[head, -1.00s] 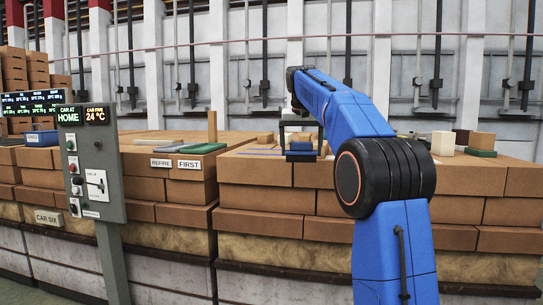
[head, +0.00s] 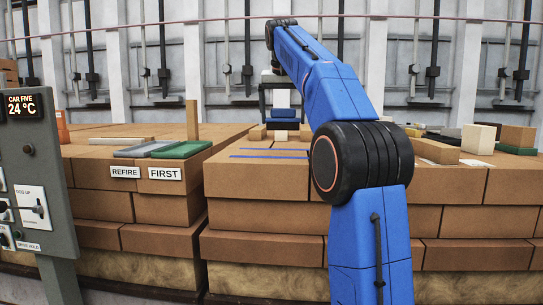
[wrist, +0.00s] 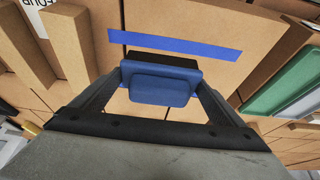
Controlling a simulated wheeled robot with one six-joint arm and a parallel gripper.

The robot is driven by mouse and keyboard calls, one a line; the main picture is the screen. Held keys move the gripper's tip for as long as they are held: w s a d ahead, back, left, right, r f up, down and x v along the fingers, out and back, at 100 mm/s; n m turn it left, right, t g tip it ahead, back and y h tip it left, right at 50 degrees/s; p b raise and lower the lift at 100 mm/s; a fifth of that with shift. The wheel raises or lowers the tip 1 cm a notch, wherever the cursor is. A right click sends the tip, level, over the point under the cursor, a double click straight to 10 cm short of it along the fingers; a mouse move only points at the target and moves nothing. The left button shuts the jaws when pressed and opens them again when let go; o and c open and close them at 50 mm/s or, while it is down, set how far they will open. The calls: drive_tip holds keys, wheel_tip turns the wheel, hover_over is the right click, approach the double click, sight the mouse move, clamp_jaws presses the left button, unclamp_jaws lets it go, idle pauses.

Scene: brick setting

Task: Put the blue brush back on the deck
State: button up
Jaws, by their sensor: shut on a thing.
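The blue brush (head: 284,113) is held between the fingers of my gripper (head: 282,108), which is shut on it. In the head view it is above the brick deck (head: 250,180), near its back part; I cannot tell how large the gap is. In the wrist view the brush (wrist: 160,85) sits across between both fingertips, with a dark edge on its far side. Blue tape lines (head: 265,157) lie on the deck top in front of it. In the wrist view a blue strip (wrist: 175,44) runs just beyond the brush.
Grey and green trays (head: 181,149) lie on the left stack, above the REFIRE and FIRST signs. Bricks and small blocks (head: 518,136) stand at the deck's right. A control post (head: 36,180) is at the far left.

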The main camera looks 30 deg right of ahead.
sight(282, 126)
drive_tip(key=shift+w, duration=0.25)
drive_tip(key=shift+f, duration=4.9)
drive_tip(key=o, duration=0.9)
drive_tip(key=shift+f, duration=0.1)
drive_tip(key=v, duration=1.2)
drive_tip(key=shift+s+a, duration=0.1)
drive_tip(key=shift+a, duration=0.05)
